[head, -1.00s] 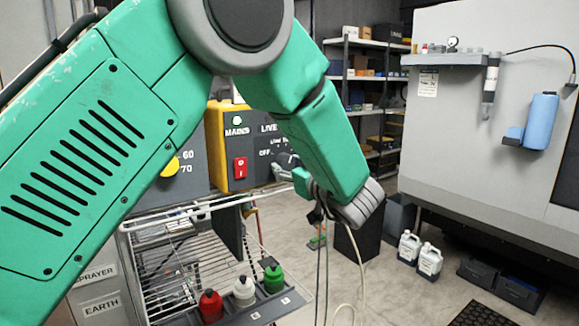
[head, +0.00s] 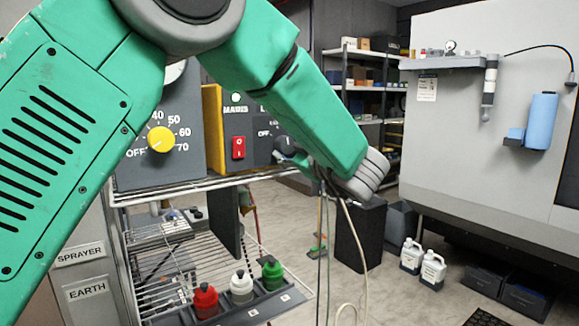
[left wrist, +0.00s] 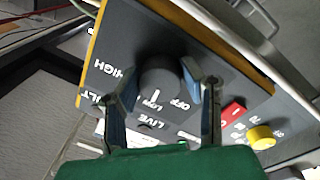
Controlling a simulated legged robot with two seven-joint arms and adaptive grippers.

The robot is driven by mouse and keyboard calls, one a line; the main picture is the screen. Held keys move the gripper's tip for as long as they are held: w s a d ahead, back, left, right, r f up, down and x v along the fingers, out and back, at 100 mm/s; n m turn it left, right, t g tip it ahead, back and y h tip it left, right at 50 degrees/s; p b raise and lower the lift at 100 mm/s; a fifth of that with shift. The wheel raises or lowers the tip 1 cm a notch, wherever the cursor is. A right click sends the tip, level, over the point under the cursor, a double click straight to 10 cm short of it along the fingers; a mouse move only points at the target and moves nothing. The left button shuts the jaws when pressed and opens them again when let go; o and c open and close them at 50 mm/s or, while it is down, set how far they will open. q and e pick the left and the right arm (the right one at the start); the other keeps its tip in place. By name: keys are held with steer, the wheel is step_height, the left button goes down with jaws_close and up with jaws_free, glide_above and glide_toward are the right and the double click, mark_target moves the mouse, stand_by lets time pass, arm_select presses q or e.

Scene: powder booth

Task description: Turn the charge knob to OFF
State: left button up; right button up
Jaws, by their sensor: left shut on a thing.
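The charge knob (left wrist: 158,76) is a dark round knob on a grey panel in a yellow-edged box. In the left wrist view its white mark points toward a label that looks like LOW, beside the OFF label (left wrist: 180,104). In the head view the knob (head: 285,146) shows just past my left forearm, with OFF printed to its left. My left gripper (left wrist: 160,72) has a finger on either side of the knob and is shut on it. In the head view my green arm hides most of that gripper. My right gripper is in neither view.
A red switch (head: 238,147) sits left of the knob. A second grey box with a yellow dial (head: 160,139) stands farther left. Below is a wire rack (head: 165,270) with red, white and green bottles. Cables hang beneath my wrist.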

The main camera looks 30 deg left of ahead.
arm_select(q)
steer(key=n+b, duration=0.3)
steer(key=b, duration=0.1)
steer(key=n+b, duration=0.4)
steer(key=b, duration=0.1)
steer(key=n+b, duration=0.3)
steer(key=b, duration=0.2)
steer(key=shift+w+f+n+g+y, duration=0.15)
steer(key=shift+f+n+g+y, duration=0.1)
steer(key=shift+n+g+y, duration=0.05)
steer(key=shift+r+n+b, duration=0.1)
steer(key=shift+n+b, duration=0.7)
steer(key=shift+b, duration=0.25)
steer(key=o, duration=1.1)
steer(key=shift+o, duration=0.3)
steer(key=shift+r, duration=0.1)
